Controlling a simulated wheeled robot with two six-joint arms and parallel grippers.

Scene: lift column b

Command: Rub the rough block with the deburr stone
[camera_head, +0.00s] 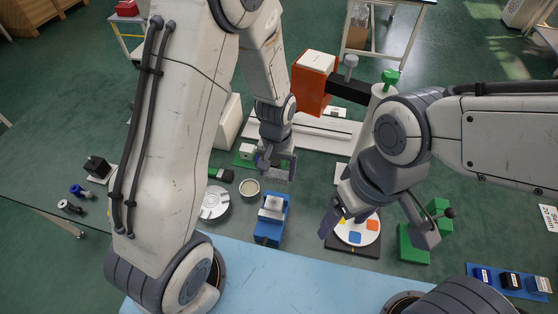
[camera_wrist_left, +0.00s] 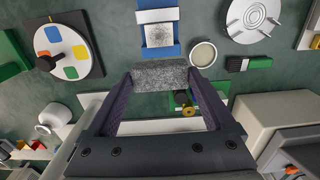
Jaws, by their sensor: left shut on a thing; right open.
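My left gripper (camera_head: 277,168) is shut on a grey, speckled deburr stone (camera_wrist_left: 160,76). The stone spans between its fingertips in the left wrist view. The rough block (camera_wrist_left: 159,35), pale with a grey patch on its face, sits in a blue vise (camera_wrist_left: 170,52). In the head view the block (camera_head: 272,205) and vise (camera_head: 268,233) stand just nearer than the left gripper. The stone appears apart from the block. My right gripper (camera_head: 378,230) is open, its fingers spread over the disc with coloured patches.
The coloured disc (camera_head: 350,235) lies right of the vise, with green blocks (camera_head: 412,246) beside it. A round metal fixture (camera_head: 214,205) and a small round cup (camera_head: 249,188) stand left of the vise. An orange box (camera_head: 312,85) stands behind. A blue rack (camera_head: 510,280) is at front right.

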